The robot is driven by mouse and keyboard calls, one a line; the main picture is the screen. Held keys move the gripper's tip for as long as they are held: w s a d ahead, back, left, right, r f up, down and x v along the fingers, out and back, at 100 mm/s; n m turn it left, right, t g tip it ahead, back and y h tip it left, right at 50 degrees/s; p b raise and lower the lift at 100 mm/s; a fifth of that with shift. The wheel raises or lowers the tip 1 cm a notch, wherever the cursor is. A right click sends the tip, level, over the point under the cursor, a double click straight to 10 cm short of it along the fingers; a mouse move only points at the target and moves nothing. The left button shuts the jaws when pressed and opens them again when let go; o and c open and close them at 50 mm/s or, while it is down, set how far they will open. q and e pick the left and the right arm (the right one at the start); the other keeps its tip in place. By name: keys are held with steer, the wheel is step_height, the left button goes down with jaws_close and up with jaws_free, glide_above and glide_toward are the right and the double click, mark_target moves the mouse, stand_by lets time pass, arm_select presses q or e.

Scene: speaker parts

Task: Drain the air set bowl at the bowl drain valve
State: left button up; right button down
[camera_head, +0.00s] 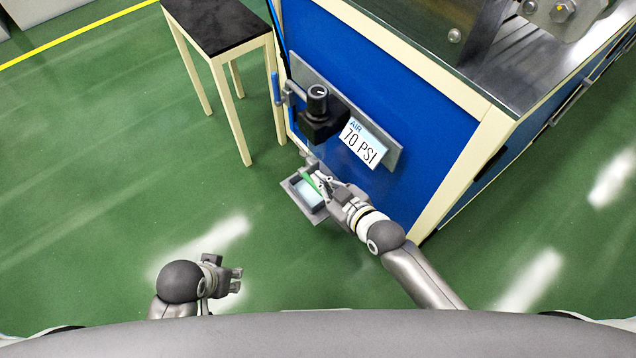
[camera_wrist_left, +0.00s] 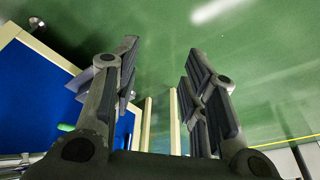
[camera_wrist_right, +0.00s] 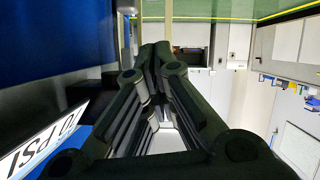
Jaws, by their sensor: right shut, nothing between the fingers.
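The air set, with a black knob (camera_head: 317,92) and black body (camera_head: 320,125), is mounted on a grey plate on the blue cabinet side. Its bowl and drain valve cannot be made out clearly. A green part (camera_head: 309,183) shows beside my right gripper (camera_head: 318,177), below the air set; whether they touch is unclear. The right gripper is shut, with its fingertips together in the right wrist view (camera_wrist_right: 158,52). A small grey tray (camera_head: 318,216) lies below it. My left gripper (camera_head: 238,280) is open and empty, low and away from the cabinet; its spread fingers show in the left wrist view (camera_wrist_left: 160,85).
An "AIR 70 PSI" sign (camera_head: 362,143) is on the plate, right of the air set. A blue lever handle (camera_head: 276,88) is at the plate's left. A dark-topped table (camera_head: 215,22) stands left of the blue cabinet (camera_head: 345,60). The green floor around my left gripper is clear.

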mark_target(317, 190)
steer(key=w+f+b, duration=0.1)
steer(key=f, duration=0.1)
steer(key=w+a+f+b, duration=0.1)
steer(key=w+f, duration=0.1)
steer(key=f, duration=0.1)
steer(key=shift+w+a+f+b, duration=0.15)
steer(key=shift+w+f+b, duration=0.15)
steer(key=shift+b, duration=0.1)
arm_select(q)
steer(key=v, duration=0.5)
steer(key=shift+a+r, duration=0.1)
steer(key=shift+r, duration=0.2)
arm_select(e)
steer(key=shift+f, duration=0.1)
